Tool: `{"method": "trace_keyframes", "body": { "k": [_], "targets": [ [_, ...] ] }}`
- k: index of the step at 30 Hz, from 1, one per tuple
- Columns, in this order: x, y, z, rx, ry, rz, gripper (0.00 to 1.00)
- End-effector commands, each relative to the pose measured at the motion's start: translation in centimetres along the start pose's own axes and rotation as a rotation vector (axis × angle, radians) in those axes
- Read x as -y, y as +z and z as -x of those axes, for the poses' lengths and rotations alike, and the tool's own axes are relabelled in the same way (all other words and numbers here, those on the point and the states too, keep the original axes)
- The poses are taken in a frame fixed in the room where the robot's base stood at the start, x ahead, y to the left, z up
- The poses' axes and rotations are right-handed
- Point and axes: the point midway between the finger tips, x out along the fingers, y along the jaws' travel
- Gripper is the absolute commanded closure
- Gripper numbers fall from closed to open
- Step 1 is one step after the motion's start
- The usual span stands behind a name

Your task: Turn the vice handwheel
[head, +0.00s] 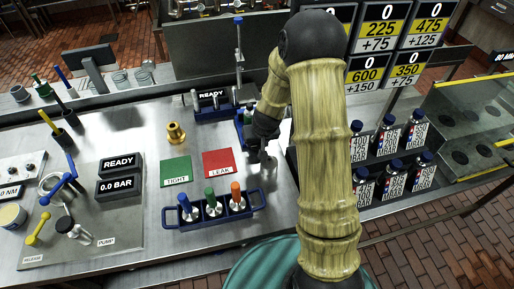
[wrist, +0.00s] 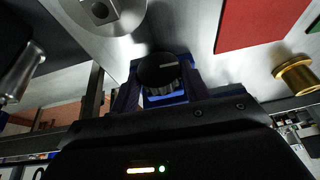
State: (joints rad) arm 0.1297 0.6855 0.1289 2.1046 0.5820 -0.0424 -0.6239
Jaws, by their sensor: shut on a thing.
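The vice handwheel (wrist: 160,70) is a black ribbed knob with a white mark on its face, in the middle of the wrist view. A blue part (wrist: 165,98) of the vice shows just behind it. My gripper (wrist: 160,84) has a dark finger on each side of the knob and is shut on it. In the head view my gripper (head: 264,158) is low over the bench, right of the red mat, and my arm hides the handwheel. Part of the blue vice (head: 241,130) shows beside my wrist.
A red LEAK mat (head: 222,163) and a green TIGHT mat (head: 175,172) lie left of my gripper. A brass fitting (head: 175,133) stands behind them. A blue rack (head: 212,210) with several coloured tools is in front. Labelled bottles (head: 388,135) stand on the right.

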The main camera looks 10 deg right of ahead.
Motion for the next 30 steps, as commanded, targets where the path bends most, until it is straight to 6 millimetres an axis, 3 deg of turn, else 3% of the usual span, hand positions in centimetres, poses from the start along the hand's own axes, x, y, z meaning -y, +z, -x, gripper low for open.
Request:
{"method": "trace_keyframes", "body": {
  "k": [1,30],
  "targets": [
    [-0.34,0.15,-0.64,-0.006,-0.022,-0.013,0.77],
    [-1.32,0.19,-0.63,-0.004,-0.514,-0.218,0.77]
  ]
}}
